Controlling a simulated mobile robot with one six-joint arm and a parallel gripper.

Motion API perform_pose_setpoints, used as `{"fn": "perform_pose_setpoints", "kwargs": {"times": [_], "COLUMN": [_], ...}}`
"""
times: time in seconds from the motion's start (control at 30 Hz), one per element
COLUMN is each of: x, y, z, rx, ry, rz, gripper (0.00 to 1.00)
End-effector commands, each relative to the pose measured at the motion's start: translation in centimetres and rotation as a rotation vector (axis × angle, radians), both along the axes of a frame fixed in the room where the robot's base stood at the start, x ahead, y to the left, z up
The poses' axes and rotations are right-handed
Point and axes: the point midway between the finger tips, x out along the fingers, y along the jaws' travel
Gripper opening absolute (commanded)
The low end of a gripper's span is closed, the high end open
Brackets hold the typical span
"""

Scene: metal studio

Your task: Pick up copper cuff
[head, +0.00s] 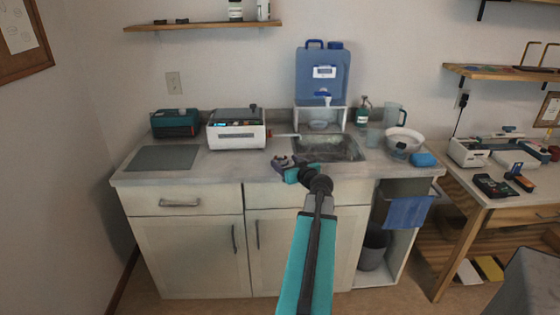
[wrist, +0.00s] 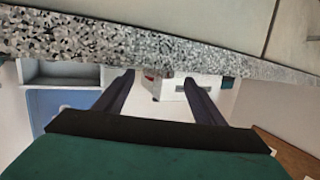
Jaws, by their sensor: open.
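I cannot make out a copper cuff in either view. My gripper (head: 284,162) is over the front of the counter (head: 230,168), left of the sink, in the head view. In the wrist view my gripper (wrist: 160,78) shows two dark fingers spread apart with nothing held between them.
A white machine (head: 236,137) and a teal box (head: 175,123) stand on the counter at left. A blue jug (head: 322,75) stands behind the sink (head: 333,148). A white bowl (head: 403,138) is at right. A wooden bench (head: 476,187) holds several small tools.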

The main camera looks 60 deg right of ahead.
Motion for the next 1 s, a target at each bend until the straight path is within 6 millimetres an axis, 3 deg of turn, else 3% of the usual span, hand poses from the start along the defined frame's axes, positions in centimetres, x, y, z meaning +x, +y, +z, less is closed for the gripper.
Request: {"fn": "perform_pose_setpoints", "kwargs": {"times": [0.43, 1.0], "x": [0.4, 4.2], "y": [-0.3, -2.7], "z": [0.0, -0.9], "rx": [0.0, 0.0], "ry": [0.0, -0.001], "rz": [0.001, 0.001], "gripper": [0.64, 0.64]}}
